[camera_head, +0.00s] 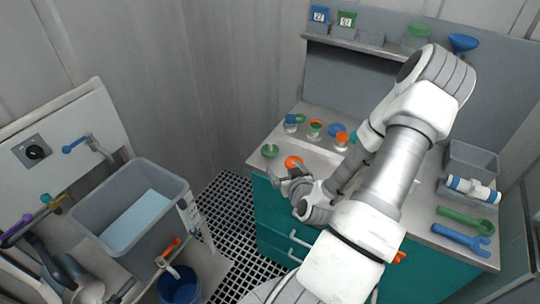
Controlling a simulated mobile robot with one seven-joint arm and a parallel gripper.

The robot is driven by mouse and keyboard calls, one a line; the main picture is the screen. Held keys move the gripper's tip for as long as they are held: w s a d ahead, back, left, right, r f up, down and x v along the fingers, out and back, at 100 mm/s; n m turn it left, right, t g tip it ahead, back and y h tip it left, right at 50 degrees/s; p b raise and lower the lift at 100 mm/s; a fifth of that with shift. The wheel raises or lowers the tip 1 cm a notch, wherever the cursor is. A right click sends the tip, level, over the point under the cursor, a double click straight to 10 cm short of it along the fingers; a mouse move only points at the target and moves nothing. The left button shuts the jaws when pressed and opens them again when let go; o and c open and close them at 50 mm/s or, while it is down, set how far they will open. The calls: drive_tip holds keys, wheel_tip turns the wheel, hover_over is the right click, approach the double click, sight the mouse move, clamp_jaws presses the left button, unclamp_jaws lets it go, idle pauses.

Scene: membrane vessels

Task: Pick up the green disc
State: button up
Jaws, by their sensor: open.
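A small round green disc (269,150) lies near the counter's left front corner, with a darker patch on it. Another small green round piece (300,118) lies farther back, beside the jars. My gripper (281,176) is open at the counter's front edge, nearer the camera than the green disc and apart from it in the picture. An orange disc (293,161) shows just behind my gripper, between it and the jars. I cannot tell whether my gripper touches it. Nothing shows held in the jaws.
Small jars with blue, green and orange tops (315,128) stand behind the discs, with a blue disc (336,129) near them. A grey bin (470,160) and green and blue wrenches (462,236) are at right. A grey sink (88,213) stands left, beyond a floor gap.

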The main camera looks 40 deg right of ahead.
sight(271, 150)
drive_tip(key=shift+w+d+f+b, duration=0.4)
drive_tip(key=shift+w+b, duration=0.1)
drive_tip(key=shift+b, duration=1.8)
drive_tip(key=b, duration=0.4)
drive_tip(key=shift+w+a+f, duration=0.1)
drive_tip(key=shift+w+f, duration=0.15)
drive_tip(key=shift+w, duration=0.05)
drive_tip(key=x, duration=1.2)
drive_tip(key=shift+w+a, duration=0.1)
drive_tip(key=shift+w, duration=0.15)
drive_tip(key=c, duration=1.3)
drive_tip(key=shift+o, duration=0.2)
drive_tip(key=shift+r, duration=0.15)
